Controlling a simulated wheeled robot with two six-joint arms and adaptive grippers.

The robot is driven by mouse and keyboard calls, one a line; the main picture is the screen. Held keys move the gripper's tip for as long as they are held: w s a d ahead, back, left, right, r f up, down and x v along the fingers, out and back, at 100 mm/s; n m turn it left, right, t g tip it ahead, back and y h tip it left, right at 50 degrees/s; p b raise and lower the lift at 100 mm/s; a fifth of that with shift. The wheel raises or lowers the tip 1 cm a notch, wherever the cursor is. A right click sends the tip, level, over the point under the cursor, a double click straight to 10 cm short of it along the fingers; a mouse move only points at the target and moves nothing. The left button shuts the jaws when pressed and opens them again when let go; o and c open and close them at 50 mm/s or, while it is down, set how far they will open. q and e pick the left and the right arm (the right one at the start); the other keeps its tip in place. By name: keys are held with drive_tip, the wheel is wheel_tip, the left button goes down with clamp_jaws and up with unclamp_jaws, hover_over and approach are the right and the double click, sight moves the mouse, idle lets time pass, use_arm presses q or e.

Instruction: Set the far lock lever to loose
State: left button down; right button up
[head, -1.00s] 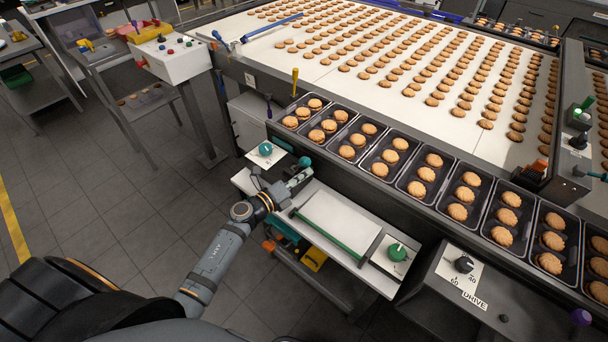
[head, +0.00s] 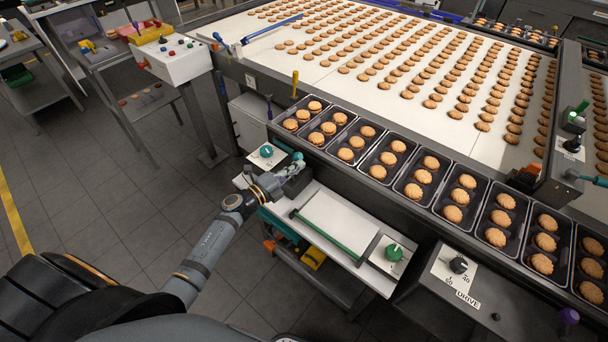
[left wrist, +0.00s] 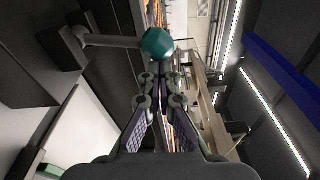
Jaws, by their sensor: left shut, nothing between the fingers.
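A lever with a teal ball knob (head: 298,156) stands by the left end of the row of trays; I take it for the far lock lever. In the left wrist view its teal ball (left wrist: 156,44) sits on a grey rod that runs left to a dark block (left wrist: 62,48). My left gripper (head: 290,170) is shut and empty, close beside the lever. In the left wrist view my fingertips (left wrist: 160,76) are just short of the ball; I cannot tell whether they touch it. The lever's loose mark is not readable. My right gripper is not in view.
A teal dial (head: 267,151) on a white plate is just left of my gripper. A white shelf (head: 335,222) with a green bar lies below. Biscuit trays (head: 405,205) line the machine edge. A green dial (head: 394,252) and a black DRIVE dial (head: 459,264) stand right.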

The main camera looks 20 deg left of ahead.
use_arm(q)
drive_tip(key=n, duration=0.1)
drive_tip(key=a+n, duration=0.1)
drive_tip(key=a+r+n, duration=0.1)
drive_tip(key=shift+w+p, duration=0.35)
drive_tip(key=shift+w+a+f+n+t+b, duration=0.15)
drive_tip(key=shift+w+a+n, duration=0.15)
drive_tip(key=shift+a+n, duration=0.6)
drive_tip(key=shift+w+a+f+n+t+b, duration=0.1)
drive_tip(key=shift+w+a+n+t, duration=0.15)
drive_tip(key=shift+a+n, duration=0.6)
drive_tip(key=shift+w+a+f+n+t+b, duration=0.15)
drive_tip(key=shift+w+a+n, duration=0.2)
drive_tip(key=shift+a+n, duration=0.5)
drive_tip(key=shift+r, duration=0.1)
